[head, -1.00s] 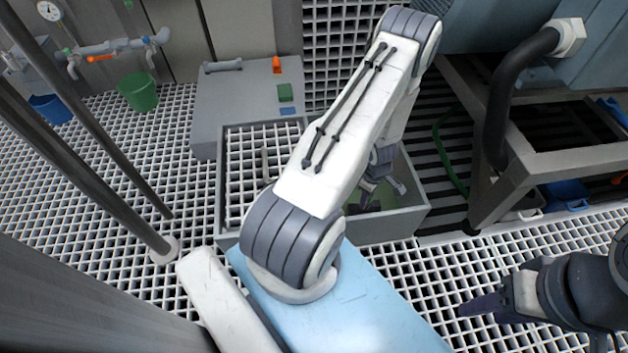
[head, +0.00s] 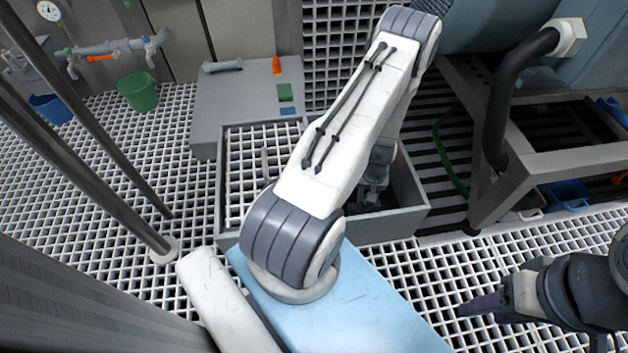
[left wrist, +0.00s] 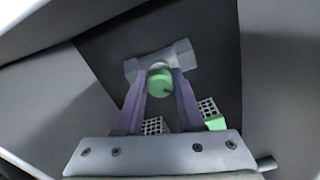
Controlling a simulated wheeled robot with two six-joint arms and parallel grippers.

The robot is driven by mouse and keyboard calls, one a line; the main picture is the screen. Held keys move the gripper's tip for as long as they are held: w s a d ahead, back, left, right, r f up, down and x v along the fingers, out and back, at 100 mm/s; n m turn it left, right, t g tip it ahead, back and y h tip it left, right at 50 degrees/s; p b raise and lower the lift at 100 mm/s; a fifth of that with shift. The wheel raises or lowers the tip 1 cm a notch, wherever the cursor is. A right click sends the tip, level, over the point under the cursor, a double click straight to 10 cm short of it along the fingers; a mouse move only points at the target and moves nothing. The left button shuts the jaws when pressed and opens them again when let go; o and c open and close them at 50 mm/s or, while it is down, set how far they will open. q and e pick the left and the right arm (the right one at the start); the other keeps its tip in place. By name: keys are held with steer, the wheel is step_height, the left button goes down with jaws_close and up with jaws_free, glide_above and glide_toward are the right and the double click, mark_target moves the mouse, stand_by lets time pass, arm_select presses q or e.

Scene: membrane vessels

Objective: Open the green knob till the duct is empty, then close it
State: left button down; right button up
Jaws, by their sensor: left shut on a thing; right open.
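The green knob (left wrist: 160,84) sits on a grey valve body (left wrist: 143,69) in the left wrist view. My left gripper (left wrist: 160,91) has its two purple fingers shut on the knob, one on each side. In the head view my left gripper (head: 370,194) reaches down inside the open grey duct (head: 392,226), and my arm hides much of the duct and the knob. The visible duct bottom looks dark, with no green liquid showing there. My right gripper (head: 470,308) is open and empty above the floor grating at the right.
A grey cover (head: 220,100) with small orange, green and blue pieces lies behind the duct. A grey frame (head: 540,165) with a black hose (head: 500,110) stands at the right. A green bucket (head: 138,92) stands at the back left. Metal poles (head: 100,170) rise at the left.

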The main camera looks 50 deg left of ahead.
arm_select(q)
steer(key=m, duration=0.5)
steer(key=shift+s, duration=0.2)
steer(key=shift+r+m+p, duration=0.15)
steer(key=shift+m+p, duration=0.35)
steer(key=shift+m, duration=0.6)
steer(key=shift+f+m, duration=0.2)
steer(key=shift+m, duration=0.5)
steer(key=shift+f+m+b, duration=0.15)
steer(key=shift+m+b, duration=0.3)
steer(key=shift+m, duration=0.05)
steer(key=shift+c, duration=2.4)
jaws_free()
steer(key=shift+w, duration=0.1)
steer(key=shift+r, duration=0.2)
steer(key=shift+r, duration=0.1)
